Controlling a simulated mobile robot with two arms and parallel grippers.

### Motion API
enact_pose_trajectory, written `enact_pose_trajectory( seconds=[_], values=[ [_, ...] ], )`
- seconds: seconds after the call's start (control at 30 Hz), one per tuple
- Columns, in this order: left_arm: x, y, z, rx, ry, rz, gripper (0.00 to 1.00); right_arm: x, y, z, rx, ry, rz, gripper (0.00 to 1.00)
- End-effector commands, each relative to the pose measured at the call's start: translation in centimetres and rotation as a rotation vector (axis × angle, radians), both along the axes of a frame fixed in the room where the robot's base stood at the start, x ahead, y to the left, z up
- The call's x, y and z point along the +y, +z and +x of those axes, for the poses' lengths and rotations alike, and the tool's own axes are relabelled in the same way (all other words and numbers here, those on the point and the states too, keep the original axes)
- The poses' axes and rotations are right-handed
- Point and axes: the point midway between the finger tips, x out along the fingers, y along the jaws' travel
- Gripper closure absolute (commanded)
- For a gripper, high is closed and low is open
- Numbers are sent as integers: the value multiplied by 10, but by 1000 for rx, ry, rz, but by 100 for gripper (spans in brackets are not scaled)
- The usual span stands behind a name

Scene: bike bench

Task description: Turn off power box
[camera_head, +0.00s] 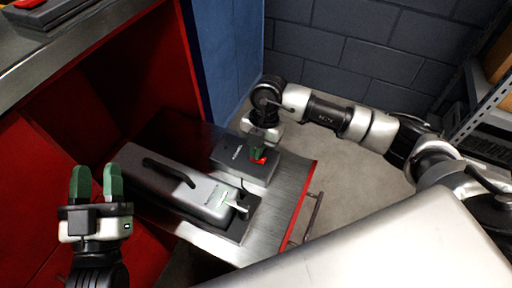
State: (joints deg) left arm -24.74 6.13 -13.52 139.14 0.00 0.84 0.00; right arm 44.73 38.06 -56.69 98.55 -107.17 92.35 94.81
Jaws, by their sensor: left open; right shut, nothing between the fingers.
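A flat dark grey box with a red switch, which looks like the power box (231,160), lies on the metal surface right of centre. Its red switch (261,160) shows at its right end. My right gripper (257,152) is shut and points down at the red switch, touching it or just above it; I cannot tell which. The gripper hides part of the switch, so its position is unclear. My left gripper (96,184) is open and empty at the lower left, with green fingertips pointing up, away from the box.
A long grey and black device (190,190) with a black handle lies beside the box. The metal surface (285,181) has a red front edge. Another dark box with a red part (45,14) sits on the bench top at upper left. A shelf rack (477,110) stands at right.

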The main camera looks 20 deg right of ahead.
Motion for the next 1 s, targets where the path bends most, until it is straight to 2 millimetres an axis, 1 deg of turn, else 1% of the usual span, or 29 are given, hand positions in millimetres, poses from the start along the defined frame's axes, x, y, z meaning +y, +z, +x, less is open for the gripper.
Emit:
enact_pose_trajectory(
  seconds=[0.3, 0.37, 0.47, 0.57, 0.73, 1.0],
  values=[
    [0, 0, 0, 3, 0, 1, 57, 0, 1, 1, -1, 0, 0, 100],
    [0, -1, 1, 13, 0, 4, 57, -1, 4, 1, -2, -1, 1, 100],
    [1, -7, 3, 72, 5, 20, 57, -2, 12, 3, -3, -1, 1, 100],
    [2, -17, 6, 158, 10, 44, 57, -5, 24, 5, -5, -1, 1, 100],
    [6, -39, 8, 343, 21, 93, 57, -12, 50, 9, -4, -2, 0, 100],
    [14, -75, 1, 611, 37, 161, 57, -21, 87, 16, -3, -1, 0, 100]
  ],
)
